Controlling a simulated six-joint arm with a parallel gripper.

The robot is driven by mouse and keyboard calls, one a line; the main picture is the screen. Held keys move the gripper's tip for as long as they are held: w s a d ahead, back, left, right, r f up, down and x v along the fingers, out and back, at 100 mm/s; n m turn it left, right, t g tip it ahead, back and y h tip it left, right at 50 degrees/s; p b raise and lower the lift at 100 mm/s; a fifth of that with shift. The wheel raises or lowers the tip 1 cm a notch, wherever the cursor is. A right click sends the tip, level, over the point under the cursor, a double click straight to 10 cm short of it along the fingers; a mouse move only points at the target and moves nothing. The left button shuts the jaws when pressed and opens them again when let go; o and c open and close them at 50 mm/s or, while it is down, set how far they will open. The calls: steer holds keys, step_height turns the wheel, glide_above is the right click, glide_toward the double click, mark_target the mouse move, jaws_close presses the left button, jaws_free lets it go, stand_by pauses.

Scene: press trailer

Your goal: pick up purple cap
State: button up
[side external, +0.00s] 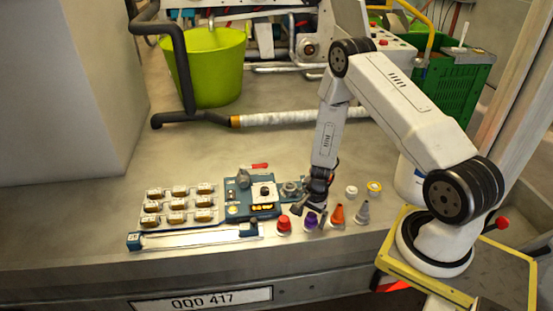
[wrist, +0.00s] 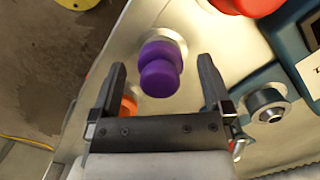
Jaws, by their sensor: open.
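The purple cap (side external: 311,221) stands on the metal bench in a row of small parts, between a red cap and an orange cone. In the wrist view the purple cap (wrist: 160,72) shows between and ahead of the fingers, on a pale round base. My gripper (side external: 314,205) is low, just above and behind the cap in the side view. In the wrist view my gripper (wrist: 162,68) is open, with one finger on each side of the cap and visible gaps. Nothing is held.
The red cap (side external: 284,223) stands left, the orange cone (side external: 338,214) and grey stepped cone (side external: 362,213) right. The blue fixture (side external: 232,197) and its metal knob (wrist: 267,104) are close by. A tray of brown parts (side external: 153,209) lies further left.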

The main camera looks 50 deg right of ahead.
mark_target(311, 215)
steer(key=shift+a+f, duration=0.1)
steer(key=shift+f, duration=0.55)
steer(key=shift+c, duration=0.2)
steer(key=c, duration=1.3)
steer(key=shift+o, duration=0.2)
steer(key=shift+r, duration=0.15)
jaws_close()
steer(key=shift+r, duration=4.85)
steer(key=shift+w, duration=0.15)
